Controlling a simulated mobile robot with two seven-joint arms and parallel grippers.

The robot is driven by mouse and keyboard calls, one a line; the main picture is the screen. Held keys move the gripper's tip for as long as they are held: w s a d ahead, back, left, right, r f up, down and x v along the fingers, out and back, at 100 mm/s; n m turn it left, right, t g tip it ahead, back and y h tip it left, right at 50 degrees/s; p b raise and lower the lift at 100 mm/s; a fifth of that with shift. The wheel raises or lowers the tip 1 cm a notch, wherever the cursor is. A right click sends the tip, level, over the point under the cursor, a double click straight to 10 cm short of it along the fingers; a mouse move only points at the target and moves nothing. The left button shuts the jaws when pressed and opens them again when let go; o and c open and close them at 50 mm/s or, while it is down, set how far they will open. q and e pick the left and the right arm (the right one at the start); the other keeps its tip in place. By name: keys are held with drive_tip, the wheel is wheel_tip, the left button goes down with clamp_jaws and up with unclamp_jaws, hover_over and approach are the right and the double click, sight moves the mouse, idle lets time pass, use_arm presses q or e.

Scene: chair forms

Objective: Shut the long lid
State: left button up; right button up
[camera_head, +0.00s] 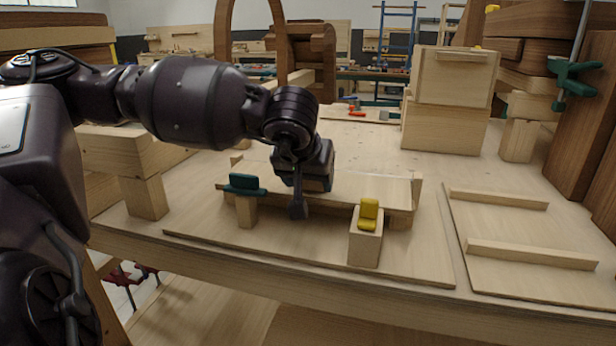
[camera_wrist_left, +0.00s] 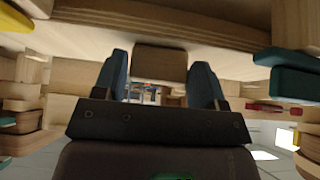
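A long pale wooden piece (camera_head: 375,189), which looks like the long lid, lies across the board on the bench. I cannot tell how far open it is, as my arm hides its middle. My left gripper (camera_head: 298,208) points down at its front side, between the teal-topped post and the yellow-topped block. In the left wrist view the two fingers of my left gripper (camera_wrist_left: 160,82) are apart. A wooden block (camera_wrist_left: 160,62) shows between or behind them, under a long wooden surface (camera_wrist_left: 160,22). Contact is unclear. My right gripper is out of view.
A teal-topped post (camera_head: 246,209) stands left of the gripper and a yellow-topped block (camera_head: 366,248) to its right. A wooden box (camera_head: 444,126) with an upright panel (camera_head: 456,77) stands behind. A board with two strips (camera_head: 520,282) lies at right.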

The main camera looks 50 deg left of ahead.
use_arm(q)
drive_tip(key=o, duration=0.4)
drive_tip(key=shift+f, duration=0.75)
drive_tip(key=shift+c, duration=0.2)
drive_tip(key=shift+r, duration=0.1)
drive_tip(key=shift+a+r, duration=0.1)
drive_tip(key=shift+a, duration=0.05)
drive_tip(key=shift+r, duration=0.15)
drive_tip(key=shift+r, duration=0.2)
drive_tip(key=p+v, duration=0.2)
drive_tip(key=v, duration=0.8)
drive_tip(key=shift+r, duration=0.2)
drive_tip(key=shift+s, duration=0.1)
